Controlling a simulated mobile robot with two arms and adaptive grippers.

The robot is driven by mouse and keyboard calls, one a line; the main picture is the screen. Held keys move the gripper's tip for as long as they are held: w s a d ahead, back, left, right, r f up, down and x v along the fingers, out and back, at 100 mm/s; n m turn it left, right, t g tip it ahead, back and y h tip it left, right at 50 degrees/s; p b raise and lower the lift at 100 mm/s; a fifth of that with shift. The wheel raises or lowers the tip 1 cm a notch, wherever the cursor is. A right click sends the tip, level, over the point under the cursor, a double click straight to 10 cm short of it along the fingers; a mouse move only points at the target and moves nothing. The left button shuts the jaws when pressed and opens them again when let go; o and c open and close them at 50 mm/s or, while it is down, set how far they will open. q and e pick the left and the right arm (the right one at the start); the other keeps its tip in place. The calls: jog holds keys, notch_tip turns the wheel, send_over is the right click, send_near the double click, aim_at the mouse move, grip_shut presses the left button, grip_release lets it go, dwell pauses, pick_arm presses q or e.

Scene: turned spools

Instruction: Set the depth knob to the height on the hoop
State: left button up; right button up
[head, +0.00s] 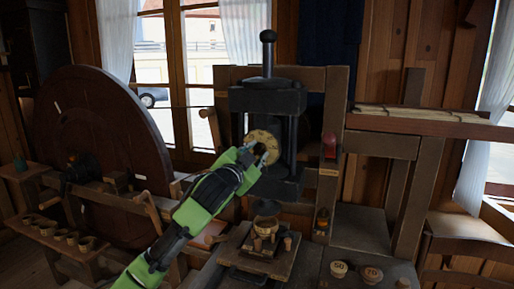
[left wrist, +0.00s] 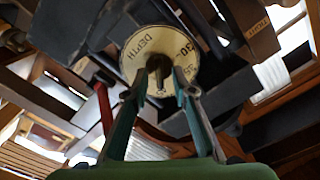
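The depth knob (left wrist: 159,66) is a dark grip at the centre of a pale round dial (head: 265,137) on the front of the black press. In the left wrist view the dial (left wrist: 139,46) reads "DEPTH" and "30". My left gripper (left wrist: 160,82) reaches up from below, its fingertips on both sides of the knob and apparently touching it. In the head view, the gripper (head: 257,153) covers part of the dial's lower area. A small round wooden piece (head: 265,224) stands on the board under the press, perhaps the hoop; no height is readable on it. My right gripper is not in view.
Wooden pieces marked 50 (head: 338,269) and 70 (head: 371,274) stand on the bench at right. A red-topped part (head: 329,146) sits right of the press. A large dark wheel (head: 100,130) and a shelf of small cups (head: 60,236) are at left.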

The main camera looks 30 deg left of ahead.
pick_arm(q)
jog(key=shift+w, duration=0.35)
grip_shut()
